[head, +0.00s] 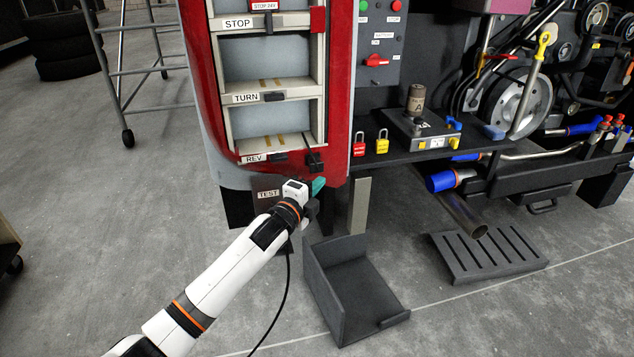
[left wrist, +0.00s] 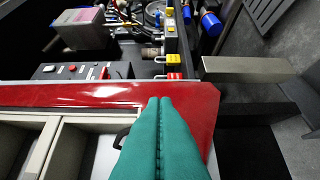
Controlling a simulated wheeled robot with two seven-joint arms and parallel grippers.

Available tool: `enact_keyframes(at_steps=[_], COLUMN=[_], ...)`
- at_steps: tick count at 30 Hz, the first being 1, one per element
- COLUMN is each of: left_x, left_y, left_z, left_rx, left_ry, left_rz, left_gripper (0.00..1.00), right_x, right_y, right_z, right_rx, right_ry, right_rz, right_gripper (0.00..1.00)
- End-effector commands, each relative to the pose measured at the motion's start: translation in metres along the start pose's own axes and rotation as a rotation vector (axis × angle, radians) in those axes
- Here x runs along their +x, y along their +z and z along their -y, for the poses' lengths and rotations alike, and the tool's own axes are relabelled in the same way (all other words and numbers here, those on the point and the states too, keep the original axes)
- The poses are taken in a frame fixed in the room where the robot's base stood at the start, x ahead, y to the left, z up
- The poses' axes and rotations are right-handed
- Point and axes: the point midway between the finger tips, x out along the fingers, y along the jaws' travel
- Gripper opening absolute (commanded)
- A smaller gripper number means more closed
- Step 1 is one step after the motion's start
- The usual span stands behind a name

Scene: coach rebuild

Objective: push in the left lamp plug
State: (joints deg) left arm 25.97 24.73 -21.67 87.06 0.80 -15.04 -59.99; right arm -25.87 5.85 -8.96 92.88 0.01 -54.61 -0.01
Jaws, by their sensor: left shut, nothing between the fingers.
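A red lamp housing (head: 338,90) stands with its STOP, TURN and REV compartments open. A small black connector (head: 315,162) sits at its lower right inner corner, beside the REV compartment; it looks like the lamp plug, but how far it is in I cannot tell. My left gripper (head: 319,185) is just below this connector, its teal fingers shut and empty. In the left wrist view the shut fingers (left wrist: 160,101) lie over the red edge, and a black curved part (left wrist: 121,138) shows partly behind them. My right gripper is in neither view.
A TEST box (head: 268,193) is behind my left wrist. Red (head: 359,144) and yellow (head: 382,141) padlocks are on the shelf to the right. A dark open tray (head: 355,290) and a slotted ramp (head: 488,254) lie on the floor.

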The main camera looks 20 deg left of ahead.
Motion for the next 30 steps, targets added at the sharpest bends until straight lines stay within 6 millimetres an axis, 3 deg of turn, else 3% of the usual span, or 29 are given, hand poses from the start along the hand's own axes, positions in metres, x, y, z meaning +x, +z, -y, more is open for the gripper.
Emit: enact_keyframes(at_steps=[6, 13, 18, 30], left_x=[-0.048, -0.086, -0.097, -0.098], left_y=[0.0, 0.001, 0.001, 0.001], left_z=[0.001, 0.001, 0.001, 0.001], left_rx=[0.003, 0.001, 0.001, 0.001], left_ry=[-0.004, -0.002, -0.002, -0.001], left_rz=[0.001, 0.001, 0.001, 0.001], left_gripper=[0.0, 0.0, 0.0, 0.0], right_x=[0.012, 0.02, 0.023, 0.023], right_y=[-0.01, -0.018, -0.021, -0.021], right_z=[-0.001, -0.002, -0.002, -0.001], right_rx=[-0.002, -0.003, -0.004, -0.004], right_ry=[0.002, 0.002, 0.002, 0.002], right_rz=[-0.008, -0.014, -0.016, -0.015], right_gripper=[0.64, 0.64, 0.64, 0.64])
